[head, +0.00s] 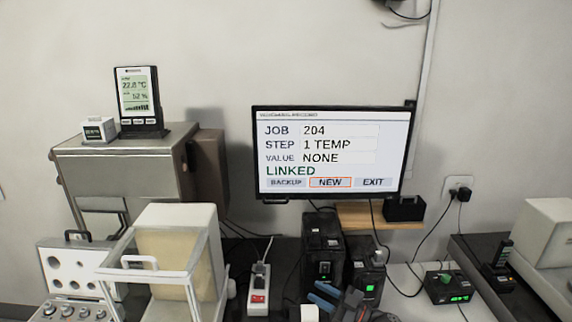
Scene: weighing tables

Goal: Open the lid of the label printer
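Two upright black devices stand side by side on the dark bench below the monitor. The taller left black device (322,238) has a small light panel on its front, and the right black device (366,274) shows a green light. Neither carries a readable name, so I cannot tell for sure which is the label printer, and no raised lid is clear on either. My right gripper (320,295), with blue and dark grey parts, is at the bottom edge, in front of the black devices. Its finger gap is not clear. My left gripper is out of view.
A monitor (332,152) hangs behind. A power strip (259,288) and a white-framed box (180,215) stand to the left. A small black unit with a green display (449,287) and cables lie to the right. A pale bench patch between is mostly free.

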